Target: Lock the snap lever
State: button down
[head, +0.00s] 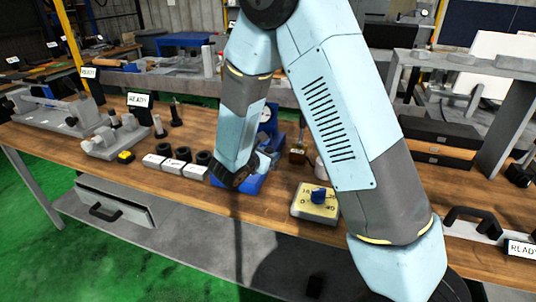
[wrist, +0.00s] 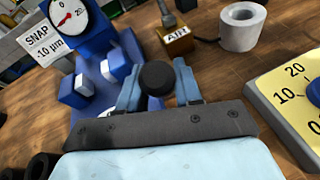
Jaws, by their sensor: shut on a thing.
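The blue snap gauge (wrist: 85,75) stands in the wrist view with its white dial, red needle and a label reading SNAP -10 µm. In the head view the gauge (head: 266,128) is partly hidden behind my arm. The snap lever's round black knob (wrist: 157,77) sits between the two blue fingers of my gripper (wrist: 156,84), which is shut on it. The lever's stem below the knob is hidden. In the head view my gripper (head: 240,178) is low at the gauge's blue base, and the knob cannot be made out.
A yellow dial box (head: 316,203) with a blue knob lies right of the gauge. A white ring (wrist: 243,28) and a block marked AIR (wrist: 175,38) stand behind. Black rings (head: 183,154) and white blocks (head: 170,166) lie to the left. Bare wood lies between gauge and yellow box.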

jog(key=shift+a, duration=0.2)
jog(key=c, duration=1.1)
grip_release()
jog(key=shift+f, duration=0.1)
jog(key=shift+d, duration=0.1)
jog(key=v, duration=1.3)
jog(key=shift+s, duration=0.25)
